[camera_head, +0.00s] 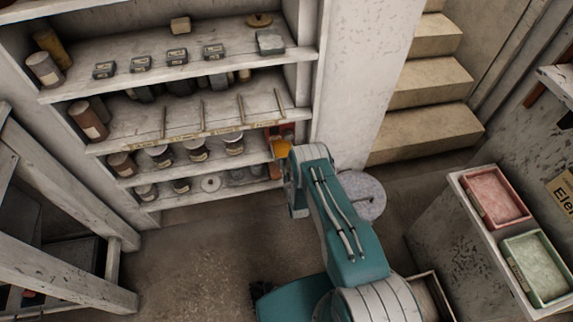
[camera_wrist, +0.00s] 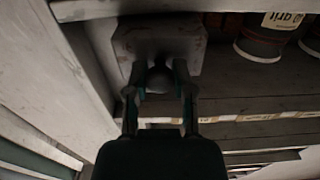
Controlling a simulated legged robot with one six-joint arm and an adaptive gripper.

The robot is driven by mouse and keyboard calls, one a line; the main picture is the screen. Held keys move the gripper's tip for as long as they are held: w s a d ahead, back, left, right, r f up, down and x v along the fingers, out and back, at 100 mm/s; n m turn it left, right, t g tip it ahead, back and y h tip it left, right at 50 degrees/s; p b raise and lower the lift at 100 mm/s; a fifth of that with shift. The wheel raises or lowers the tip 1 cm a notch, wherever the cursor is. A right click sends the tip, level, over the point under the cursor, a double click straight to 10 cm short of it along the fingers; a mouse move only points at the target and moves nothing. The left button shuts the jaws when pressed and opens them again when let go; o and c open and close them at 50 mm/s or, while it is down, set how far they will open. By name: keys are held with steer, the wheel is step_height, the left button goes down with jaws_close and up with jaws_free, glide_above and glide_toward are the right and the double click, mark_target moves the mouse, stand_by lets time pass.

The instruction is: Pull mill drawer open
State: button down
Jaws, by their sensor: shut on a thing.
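In the wrist view my gripper (camera_wrist: 159,90) is shut on a small rounded knob (camera_wrist: 159,76). The knob stands out from a pale, worn, dark-lit block, the drawer front (camera_wrist: 193,52). Both fingers reach up to the knob, one on each side. In the head view a reddish-orange boxy thing, likely the mill (camera_head: 283,146), stands at the right end of the lower shelves, partly behind my arm. My arm hides the fingertips and the knob there. I cannot tell how far the drawer stands out.
Shelves (camera_head: 222,119) hold jars and small tins left of my arm. A shelf post is close beside the drawer front in the wrist view. A pale round disc (camera_head: 362,193) is right of my arm. Steps (camera_head: 425,110) rise behind; bare floor (camera_head: 190,260) lies in front.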

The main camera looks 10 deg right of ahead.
steer(key=shift+w, duration=0.15)
steer(key=shift+c, duration=2.3)
jaws_free()
steer(key=s, duration=1.2)
